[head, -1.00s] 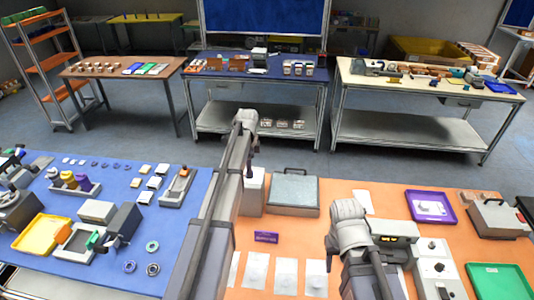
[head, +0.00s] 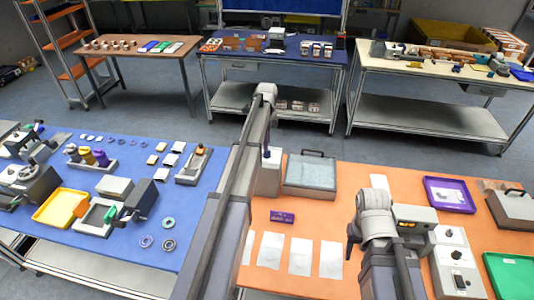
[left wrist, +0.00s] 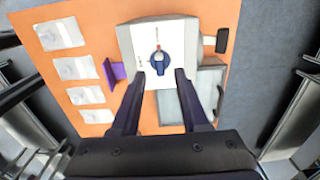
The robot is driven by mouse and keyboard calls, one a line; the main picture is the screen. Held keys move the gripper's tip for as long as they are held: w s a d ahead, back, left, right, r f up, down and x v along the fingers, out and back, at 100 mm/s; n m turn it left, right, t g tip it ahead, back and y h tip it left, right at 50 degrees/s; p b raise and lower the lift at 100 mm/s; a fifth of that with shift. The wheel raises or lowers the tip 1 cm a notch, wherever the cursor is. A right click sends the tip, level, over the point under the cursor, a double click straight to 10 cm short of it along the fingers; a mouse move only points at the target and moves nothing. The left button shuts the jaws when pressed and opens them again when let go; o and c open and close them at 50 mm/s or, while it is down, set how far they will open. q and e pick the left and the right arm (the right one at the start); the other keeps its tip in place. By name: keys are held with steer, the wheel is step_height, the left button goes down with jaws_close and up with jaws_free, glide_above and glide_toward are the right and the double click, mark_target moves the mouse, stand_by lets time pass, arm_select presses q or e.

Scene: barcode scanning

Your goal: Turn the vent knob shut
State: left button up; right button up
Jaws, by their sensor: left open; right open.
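The vent knob (left wrist: 160,61) is blue with an orange-red part, on the pale face of a white box (left wrist: 137,40). In the head view the box (head: 268,178) stands at the left of the orange mat, partly behind my left arm; the knob cannot be made out there. My left gripper (left wrist: 159,73) is open, with one fingertip either side of the knob's lower part in the picture; whether they touch it cannot be told. It also shows in the head view (head: 266,152), above the box. My right gripper (head: 352,238) is open and empty over the orange mat, mostly hidden by its arm.
A grey lidded case (head: 310,175) stands close right of the box. A purple block (head: 282,217) and several white sheets (head: 300,255) lie in front. A control box (head: 455,262), purple tray (head: 450,195) and green tray (head: 512,275) are at right. A blue mat (head: 125,240) with parts is at left.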

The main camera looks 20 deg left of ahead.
mark_target(267, 153)
arm_select(q)
steer(key=shift+f+b, duration=1.45)
steer(key=shift+f, duration=0.5)
steer(key=shift+c, duration=0.3)
jaws_close()
